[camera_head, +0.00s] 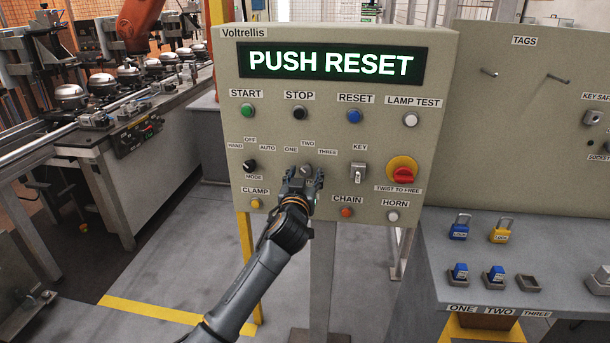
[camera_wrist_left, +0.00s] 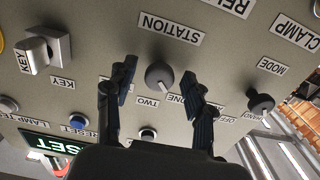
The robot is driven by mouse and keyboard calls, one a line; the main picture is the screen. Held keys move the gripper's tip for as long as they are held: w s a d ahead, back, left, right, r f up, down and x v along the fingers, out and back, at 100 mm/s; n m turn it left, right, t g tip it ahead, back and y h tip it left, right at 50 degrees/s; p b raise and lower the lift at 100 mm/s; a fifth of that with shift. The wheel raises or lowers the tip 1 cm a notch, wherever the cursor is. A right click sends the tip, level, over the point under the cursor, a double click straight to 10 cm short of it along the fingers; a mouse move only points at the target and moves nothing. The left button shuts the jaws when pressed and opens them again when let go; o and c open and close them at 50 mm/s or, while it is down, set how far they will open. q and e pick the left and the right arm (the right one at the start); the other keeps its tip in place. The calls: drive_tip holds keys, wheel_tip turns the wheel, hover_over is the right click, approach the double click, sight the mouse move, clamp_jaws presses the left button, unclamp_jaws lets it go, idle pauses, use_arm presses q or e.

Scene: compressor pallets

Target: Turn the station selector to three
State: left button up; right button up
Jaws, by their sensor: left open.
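The station selector is a dark round knob (camera_wrist_left: 159,74) on the beige panel (camera_head: 270,130). In the left wrist view, which shows the panel upside down, its white mark points between the TWO and ONE labels, seemingly more towards ONE. The THREE label (camera_head: 327,152) shows in the head view. My left gripper (camera_head: 304,177) is in front of the selector and partly hides it. In the left wrist view the gripper (camera_wrist_left: 160,82) is open, one finger on each side of the knob, with visible gaps. My right gripper is not in view.
The display (camera_head: 330,64) reads PUSH RESET. The mode knob (camera_head: 249,165) is left of the selector; the key switch (camera_head: 358,171) and red twist knob (camera_head: 403,175) are right. The clamp (camera_head: 256,203) and chain (camera_head: 347,212) buttons sit below. A shelf (camera_head: 490,255) holds padlocks.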

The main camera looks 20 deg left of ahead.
use_arm(q)
drive_tip(key=shift+c, duration=0.4)
clamp_jaws()
